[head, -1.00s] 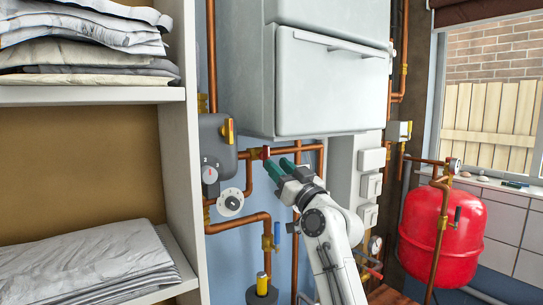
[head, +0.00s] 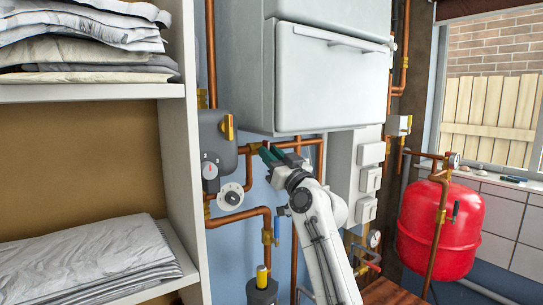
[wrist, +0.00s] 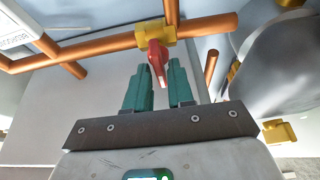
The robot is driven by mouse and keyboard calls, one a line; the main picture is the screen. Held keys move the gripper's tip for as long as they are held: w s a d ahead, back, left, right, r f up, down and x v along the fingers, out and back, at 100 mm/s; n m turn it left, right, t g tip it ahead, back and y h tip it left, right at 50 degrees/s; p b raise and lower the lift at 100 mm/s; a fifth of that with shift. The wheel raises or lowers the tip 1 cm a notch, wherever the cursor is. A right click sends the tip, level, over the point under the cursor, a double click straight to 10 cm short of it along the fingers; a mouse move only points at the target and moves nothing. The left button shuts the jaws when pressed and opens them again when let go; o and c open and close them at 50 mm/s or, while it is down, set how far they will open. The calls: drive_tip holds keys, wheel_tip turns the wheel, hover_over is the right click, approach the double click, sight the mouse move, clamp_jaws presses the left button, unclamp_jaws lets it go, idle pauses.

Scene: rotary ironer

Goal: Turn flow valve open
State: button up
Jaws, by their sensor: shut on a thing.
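The flow valve has a red lever handle (wrist: 157,62) on a yellow brass body (wrist: 155,33), set in a copper pipe (wrist: 105,44). In the head view the brass body (head: 254,148) shows beside my gripper, and the red handle is hidden behind the fingers. My gripper (head: 265,154) has reached the valve from the right. In the wrist view its green fingers (wrist: 158,70) are on both sides of the red handle, shut on it. The handle points toward my gripper, roughly across the pipe.
A white cabinet (head: 330,75) hangs above. Shelves with linen (head: 80,255) stand left. A red tank (head: 440,225) stands right. Copper pipes run close around my gripper.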

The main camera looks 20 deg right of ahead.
clamp_jaws()
drive_tip(key=shift+r+m+p, duration=0.15)
drive_tip(key=shift+m+p, duration=0.25)
drive_tip(key=shift+p, duration=0.15)
drive_tip(key=shift+s+a+m+g+h+p, duration=0.1)
drive_tip(key=shift+m+g+h+p, duration=0.35)
drive_tip(key=shift+m+h+p, duration=1.9)
drive_tip(key=shift+w+a+m+g+h+p, duration=0.15)
drive_tip(key=shift+m+g+h, duration=0.3)
drive_tip(key=shift+m, duration=3.95)
drive_tip(key=shift+s+d+m+g+h+p, duration=0.15)
drive_tip(key=shift+m+g+h+p, duration=0.35)
drive_tip(key=shift+m+h+p, duration=1.85)
drive_tip(key=shift+m+y+b, duration=1)
drive_tip(key=shift+m+y, duration=0.05)
drive_tip(key=shift+m, duration=0.05)
